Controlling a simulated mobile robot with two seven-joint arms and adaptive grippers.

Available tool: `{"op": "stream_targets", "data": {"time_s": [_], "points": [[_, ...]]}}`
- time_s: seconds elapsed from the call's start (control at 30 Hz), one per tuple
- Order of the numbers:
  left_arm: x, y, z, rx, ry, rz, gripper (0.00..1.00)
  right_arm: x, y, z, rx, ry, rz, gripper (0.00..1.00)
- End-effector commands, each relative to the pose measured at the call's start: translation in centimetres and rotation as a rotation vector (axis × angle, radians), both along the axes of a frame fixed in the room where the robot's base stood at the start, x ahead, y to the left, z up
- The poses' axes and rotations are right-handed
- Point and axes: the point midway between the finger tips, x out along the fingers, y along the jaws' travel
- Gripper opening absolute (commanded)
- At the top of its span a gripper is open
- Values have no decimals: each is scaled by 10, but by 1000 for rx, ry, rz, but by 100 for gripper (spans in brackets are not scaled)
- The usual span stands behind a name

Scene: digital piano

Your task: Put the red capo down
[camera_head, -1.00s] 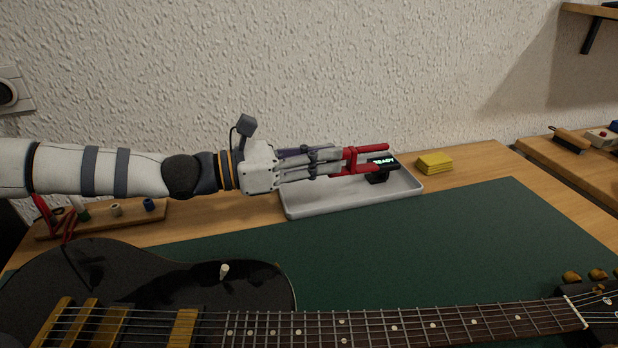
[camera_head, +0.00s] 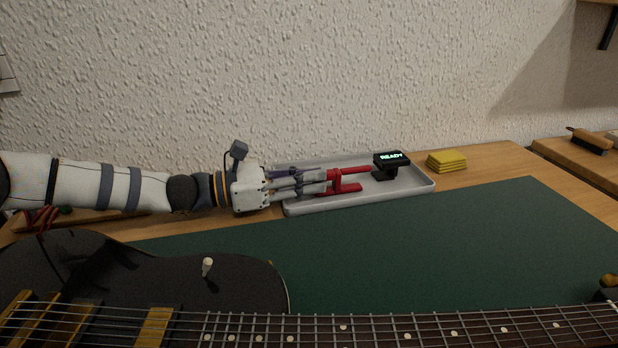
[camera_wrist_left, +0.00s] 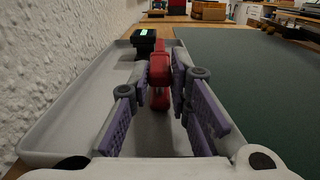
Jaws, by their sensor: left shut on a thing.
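The red capo (camera_head: 346,188) is held by my left gripper (camera_head: 326,182), low over the grey tray (camera_head: 300,207) in the head view. Its two red bars point right, towards the black tuner. In the left wrist view the capo (camera_wrist_left: 160,75) sits between the purple-padded fingers of my left gripper (camera_wrist_left: 160,85), which are shut on it. The tray (camera_wrist_left: 60,115) lies around and below it. I cannot tell whether the capo touches the tray floor. My right gripper is not in view.
A black tuner (camera_head: 391,161) reading READY stands in the tray's right part. Yellow cloths (camera_head: 446,161) are stacked right of the tray. A black guitar (camera_head: 150,275) lies in front on the green mat (camera_head: 400,240). The wall is close behind the tray.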

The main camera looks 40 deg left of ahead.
Motion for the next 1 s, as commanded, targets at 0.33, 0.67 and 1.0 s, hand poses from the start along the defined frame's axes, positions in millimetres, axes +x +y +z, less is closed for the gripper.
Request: {"op": "stream_targets", "data": {"time_s": [0.33, 0.67, 1.0], "points": [[-1, -1, -12, 5, 11, -1, 29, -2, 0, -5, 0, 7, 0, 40], [-2, -1, -14, 8, 16, -2, 38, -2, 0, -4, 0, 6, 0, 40], [-42, 36, 6, 2, 4, 3, 38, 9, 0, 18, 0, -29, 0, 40]]}}
